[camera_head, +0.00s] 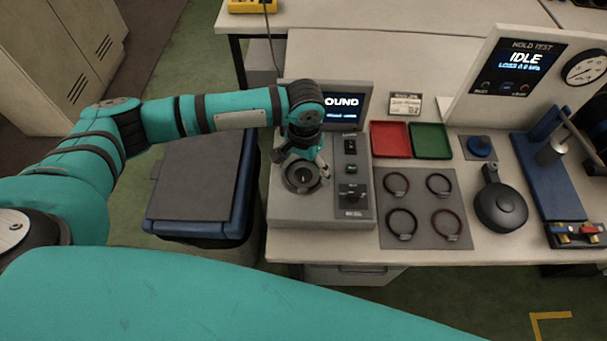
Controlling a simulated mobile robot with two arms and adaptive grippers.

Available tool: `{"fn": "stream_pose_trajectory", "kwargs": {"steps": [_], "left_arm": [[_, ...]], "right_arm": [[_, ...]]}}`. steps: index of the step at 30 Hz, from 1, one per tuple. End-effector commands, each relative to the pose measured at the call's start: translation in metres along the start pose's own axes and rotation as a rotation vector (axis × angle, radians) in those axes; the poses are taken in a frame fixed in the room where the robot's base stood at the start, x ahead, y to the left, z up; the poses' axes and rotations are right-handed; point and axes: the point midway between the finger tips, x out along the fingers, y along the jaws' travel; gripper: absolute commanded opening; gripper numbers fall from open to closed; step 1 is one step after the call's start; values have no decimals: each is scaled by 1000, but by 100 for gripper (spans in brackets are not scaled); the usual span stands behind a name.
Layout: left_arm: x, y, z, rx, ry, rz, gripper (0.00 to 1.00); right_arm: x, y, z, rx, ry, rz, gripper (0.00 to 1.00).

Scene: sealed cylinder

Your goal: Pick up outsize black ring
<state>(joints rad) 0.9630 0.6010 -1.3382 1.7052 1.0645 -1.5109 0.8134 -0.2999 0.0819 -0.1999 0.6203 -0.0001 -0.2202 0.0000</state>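Several rings lie flat on a grey mat (421,247) on the bench. The larger black ring (402,236) is at the mat's front left, and a smaller black ring (439,195) is at the back right. A brown ring (397,195) is at the back left and a larger brown ring (447,237) at the front right. My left gripper (301,166) points down over the round dark fixture of the grey tester, left of the mat. Its fingers look spread, with no ring seen between them. My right gripper is out of view.
The grey tester (300,213) has a screen, partly hidden by my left arm. A red tray (390,140) and a green tray (431,141) lie behind the mat. A black round-bodied object (501,209) stands right of it, near a blue stand (551,190).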

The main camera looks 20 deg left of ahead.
Motion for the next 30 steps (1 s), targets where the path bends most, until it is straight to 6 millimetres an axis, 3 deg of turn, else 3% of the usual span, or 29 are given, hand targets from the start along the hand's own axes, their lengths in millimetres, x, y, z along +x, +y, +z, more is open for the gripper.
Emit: {"fn": "stream_pose_trajectory", "kwargs": {"steps": [1,6,17,26,30], "left_arm": [[0,0,0,0,0,0,83],[0,0,0,0,1,0,61],[-4,0,-1,0,2,1,60],[-36,0,-2,-1,5,2,60],[-37,31,8,6,1,5,60]], "right_arm": [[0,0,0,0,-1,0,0],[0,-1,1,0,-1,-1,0],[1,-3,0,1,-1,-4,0],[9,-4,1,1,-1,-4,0],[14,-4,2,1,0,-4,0]]}}
